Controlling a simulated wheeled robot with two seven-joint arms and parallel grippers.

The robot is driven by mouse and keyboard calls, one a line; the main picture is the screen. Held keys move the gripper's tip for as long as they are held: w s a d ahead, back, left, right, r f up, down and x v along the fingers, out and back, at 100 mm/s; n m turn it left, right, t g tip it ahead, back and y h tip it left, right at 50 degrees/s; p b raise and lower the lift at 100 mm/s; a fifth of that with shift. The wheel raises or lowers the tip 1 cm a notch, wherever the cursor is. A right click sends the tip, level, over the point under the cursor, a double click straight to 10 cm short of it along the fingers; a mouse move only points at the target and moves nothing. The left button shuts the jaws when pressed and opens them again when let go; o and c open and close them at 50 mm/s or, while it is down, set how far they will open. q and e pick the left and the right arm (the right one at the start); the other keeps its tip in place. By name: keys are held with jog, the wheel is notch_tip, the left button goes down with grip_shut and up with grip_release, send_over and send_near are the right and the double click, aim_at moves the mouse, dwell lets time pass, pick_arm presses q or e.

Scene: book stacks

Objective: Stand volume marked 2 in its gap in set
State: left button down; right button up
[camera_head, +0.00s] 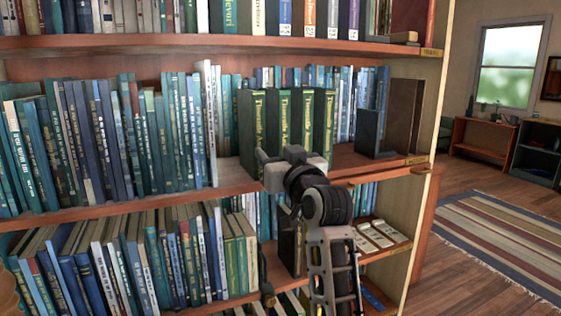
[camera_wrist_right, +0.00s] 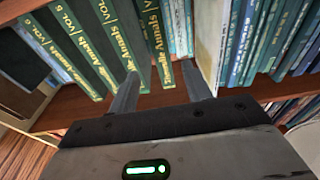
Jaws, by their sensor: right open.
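A set of dark green volumes with yellow titles (camera_head: 302,120) stands upright on the middle shelf in the head view. In the right wrist view, volume 6 (camera_wrist_right: 42,42) and volume 5 (camera_wrist_right: 80,42) can be read; the other numbers are hidden or too small, so I cannot tell which is volume 2. My right gripper (camera_head: 290,157) is at the shelf's front edge before the set. In the wrist view its two fingers (camera_wrist_right: 160,85) are apart, with a green volume spine (camera_wrist_right: 157,40) behind the space between them. They do not hold anything. My left gripper is not in view.
A white book (camera_head: 208,110) and many blue books (camera_head: 90,140) fill the shelf left of the set. A dark bookend (camera_head: 370,135) and brown books (camera_head: 403,115) stand right of it. The shelf below (camera_head: 170,310) is crowded. A striped rug (camera_head: 490,235) lies on the floor.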

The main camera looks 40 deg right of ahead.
jog(key=s+a+f+n+g+y, duration=0.25)
jog(key=a+f, duration=0.25)
jog(key=f, duration=0.6)
jog(key=s+a+f+n+g+y, duration=0.1)
jog(key=s+a+f+y, duration=0.15)
jog(key=a+f, duration=0.6)
jog(key=s+a+f+g+y, duration=0.1)
jog(key=s+a+f+g, duration=0.1)
jog(key=s+a+f, duration=0.3)
jog(key=s+a+f+n+g+y, duration=0.1)
jog(key=s+a+f, duration=0.3)
jog(key=s+f, duration=1)
notch_tip(320, 180, down, 2)
jog(key=shift+a+f+g+y, duration=0.1)
jog(key=shift+a+g+y, duration=0.3)
jog(key=shift+g+y, duration=0.4)
jog(key=shift+s+n, duration=0.1)
jog(key=shift+n, duration=0.15)
